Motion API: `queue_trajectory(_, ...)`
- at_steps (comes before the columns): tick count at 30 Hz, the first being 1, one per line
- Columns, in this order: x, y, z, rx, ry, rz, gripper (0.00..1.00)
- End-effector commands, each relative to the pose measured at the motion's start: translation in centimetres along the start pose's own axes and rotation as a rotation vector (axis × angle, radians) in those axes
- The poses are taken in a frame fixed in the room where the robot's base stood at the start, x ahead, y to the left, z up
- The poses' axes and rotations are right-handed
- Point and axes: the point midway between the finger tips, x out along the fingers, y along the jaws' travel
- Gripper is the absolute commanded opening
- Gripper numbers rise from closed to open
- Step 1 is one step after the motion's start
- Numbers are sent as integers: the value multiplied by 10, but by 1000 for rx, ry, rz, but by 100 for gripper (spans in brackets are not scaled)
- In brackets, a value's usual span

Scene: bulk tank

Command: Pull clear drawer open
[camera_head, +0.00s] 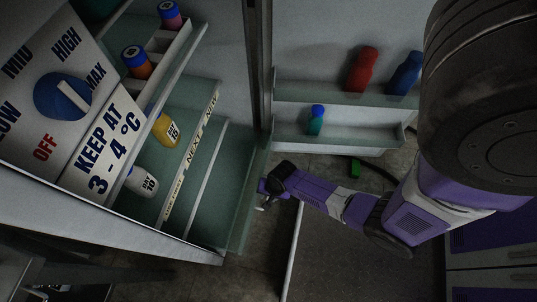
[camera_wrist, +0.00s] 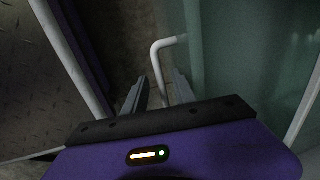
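The clear drawer (camera_head: 238,208) is a greenish see-through box low in the fridge. Its front pane fills the right side of the wrist view (camera_wrist: 235,60). A pale bent bar handle (camera_wrist: 163,62) stands out from that pane, and one leg of it runs down between my fingers. My gripper (camera_head: 262,198) is at the drawer front in the head view. In the wrist view its two grey fingers (camera_wrist: 160,92) are apart, one on each side of the handle leg. Whether either finger touches the bar cannot be told.
The fridge door (camera_head: 340,100) stands open at the back, with red, blue and teal bottles on its shelves. A yellow bottle (camera_head: 165,130) and a white bottle (camera_head: 142,181) stand inside the fridge. A temperature dial (camera_head: 62,97) is at the left. Dark floor (camera_head: 235,280) lies below the drawer.

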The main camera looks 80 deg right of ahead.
Motion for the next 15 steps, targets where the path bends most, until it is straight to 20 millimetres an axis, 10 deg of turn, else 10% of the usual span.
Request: queue_trajectory(15,-58,0,0,1,1,0,33)
